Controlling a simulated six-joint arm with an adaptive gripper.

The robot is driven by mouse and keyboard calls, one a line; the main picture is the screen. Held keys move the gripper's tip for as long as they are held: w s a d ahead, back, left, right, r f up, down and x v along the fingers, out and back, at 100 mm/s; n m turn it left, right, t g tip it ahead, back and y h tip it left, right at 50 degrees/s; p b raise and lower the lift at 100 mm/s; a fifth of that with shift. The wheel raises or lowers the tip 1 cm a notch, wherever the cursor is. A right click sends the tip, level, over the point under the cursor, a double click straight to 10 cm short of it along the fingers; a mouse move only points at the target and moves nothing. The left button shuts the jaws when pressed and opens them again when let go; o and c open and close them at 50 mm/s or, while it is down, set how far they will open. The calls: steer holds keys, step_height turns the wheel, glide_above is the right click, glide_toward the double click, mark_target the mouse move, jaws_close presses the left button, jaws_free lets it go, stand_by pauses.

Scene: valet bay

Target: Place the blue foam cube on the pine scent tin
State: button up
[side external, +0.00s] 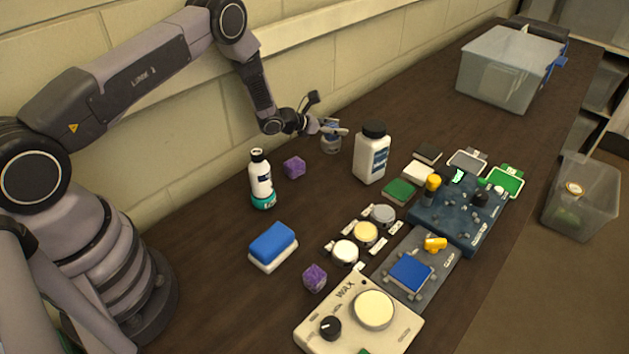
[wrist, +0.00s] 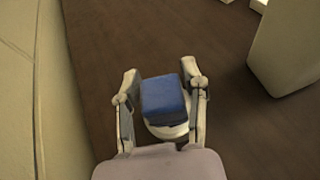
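The blue foam cube (wrist: 166,99) sits between the two fingers of my gripper (wrist: 161,82) in the wrist view. The fingertips look to press on its sides. Right under the cube is a round pale tin (wrist: 171,132), seemingly the pine scent tin. In the side view my gripper (side external: 331,128) is at the far side of the table by the wall, just over this tin (side external: 331,146). The cube is mostly hidden by the fingers there. I cannot tell whether the cube touches the tin's top.
A white bottle (side external: 371,155) stands close to the right of the tin. A purple cube (side external: 294,167) and a white and teal bottle (side external: 261,181) are to the left. A blue and white sponge (side external: 272,246) lies nearer. Dark table behind the white bottle is clear.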

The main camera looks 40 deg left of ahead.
steer(key=shift+o, duration=1.1)
steer(key=shift+r, duration=0.1)
steer(key=v, duration=0.7)
steer(key=s+d+r+m+g+h, duration=0.2)
steer(key=d+r+m+h, duration=0.35)
steer(key=r, duration=0.85)
steer(key=s+d+r+m+g, duration=0.6)
steer(key=s+d+r+m, duration=0.2)
steer(key=s+r+m, duration=0.4)
steer(key=s+r+m+g+y, duration=0.2)
steer(key=s+r+m, duration=0.3)
steer(key=s, duration=0.5)
steer(key=s+a+r+m+t+y, duration=0.1)
steer(key=s+a+m+y, duration=0.3)
steer(key=s, duration=0.4)
steer(key=s+a+r+m+t+y, duration=0.1)
steer(key=s+a+m+t+y, duration=0.1)
steer(key=s+a+m+y, duration=0.3)
steer(key=s, duration=0.4)
steer(key=shift+a+r, duration=0.2)
steer(key=shift+r, duration=0.15)
